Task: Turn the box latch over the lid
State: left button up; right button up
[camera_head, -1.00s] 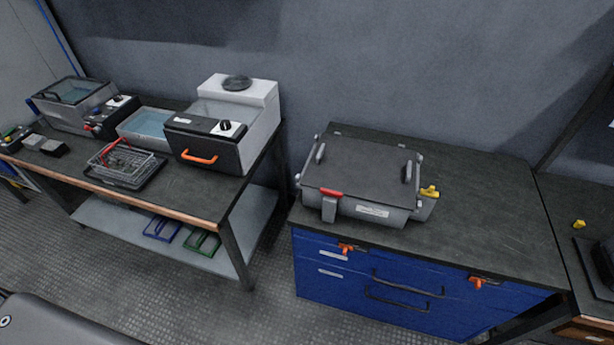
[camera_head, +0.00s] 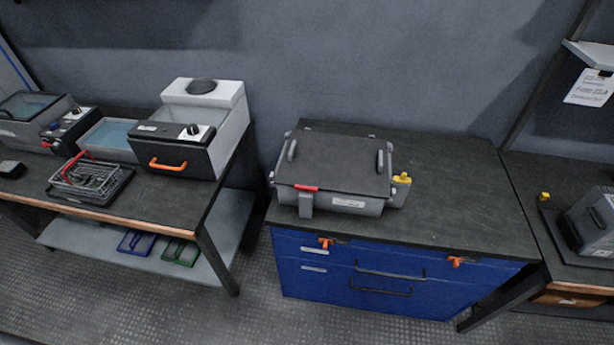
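A grey box (camera_head: 371,206) with a dark flat lid (camera_head: 335,160) sits on the dark worktop of a blue drawer cabinet, in the middle of the head view. The lid lies on the box and has a grey handle at its left and right sides. A latch (camera_head: 306,198) with a red top edge and a grey plate is at the box's front left. The red edge lies at the lid's front rim and the grey plate hangs down the front. A yellow knob (camera_head: 402,180) stands at the box's right side. Neither gripper is in view.
The blue cabinet (camera_head: 342,282) has orange drawer catches and black handles. The worktop (camera_head: 460,200) right of the box is clear. A left bench holds a white machine (camera_head: 203,98) and a wire basket (camera_head: 88,178). A right bench holds a grey device (camera_head: 590,222).

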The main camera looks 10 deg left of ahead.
aim_at(305, 189)
jog(key=z, duration=2.4)
jog(key=i, duration=1.65)
jog(key=u, duration=3.3)
